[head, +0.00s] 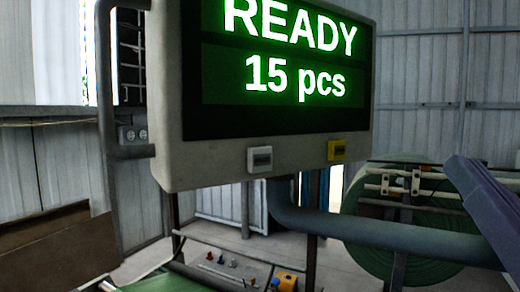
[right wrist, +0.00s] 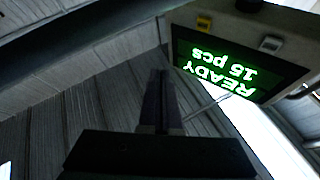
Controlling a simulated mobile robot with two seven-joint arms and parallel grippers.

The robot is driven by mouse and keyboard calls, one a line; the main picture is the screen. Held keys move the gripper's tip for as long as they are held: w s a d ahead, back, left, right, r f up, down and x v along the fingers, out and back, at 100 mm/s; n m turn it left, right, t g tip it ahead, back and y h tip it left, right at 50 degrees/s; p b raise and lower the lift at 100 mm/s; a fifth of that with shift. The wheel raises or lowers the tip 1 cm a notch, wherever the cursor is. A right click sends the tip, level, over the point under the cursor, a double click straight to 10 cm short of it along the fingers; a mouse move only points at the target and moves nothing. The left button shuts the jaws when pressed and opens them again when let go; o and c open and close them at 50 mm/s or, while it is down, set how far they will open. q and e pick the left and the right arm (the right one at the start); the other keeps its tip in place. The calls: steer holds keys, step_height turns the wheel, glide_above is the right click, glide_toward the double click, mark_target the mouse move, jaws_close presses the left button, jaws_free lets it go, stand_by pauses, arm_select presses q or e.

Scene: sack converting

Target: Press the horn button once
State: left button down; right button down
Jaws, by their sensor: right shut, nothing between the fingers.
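A hanging control box (head: 220,165) has a lit green screen (head: 290,75) reading READY and 15 pcs. I cannot tell which one is the horn button. My right gripper (head: 457,163) is shut and empty, to the right of the box and apart from both units. Its closed fingers show in the right wrist view (right wrist: 157,76). My left gripper is out of view.
A grey pipe (head: 400,235) runs below and right of the box. A large green roll (head: 365,205) stands behind it at the right. Small knobs and a yellow box (head: 285,281) sit on the machine below. A brown panel (head: 60,250) is at lower left.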

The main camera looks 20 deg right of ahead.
mark_target(338, 150)
steer(key=shift+w, duration=0.1)
steer(key=w, duration=0.2)
steer(key=w+a, duration=0.1)
steer(key=w, duration=0.2)
steer(key=w+a, duration=0.1)
steer(key=w, duration=0.2)
steer(key=shift+a, duration=0.1)
steer(key=shift+w+a, duration=0.1)
steer(key=shift+w, duration=0.1)
stand_by(0.6)
stand_by(0.9)
steer(key=shift+w+a, duration=0.1)
steer(key=shift+w, duration=0.3)
stand_by(0.4)
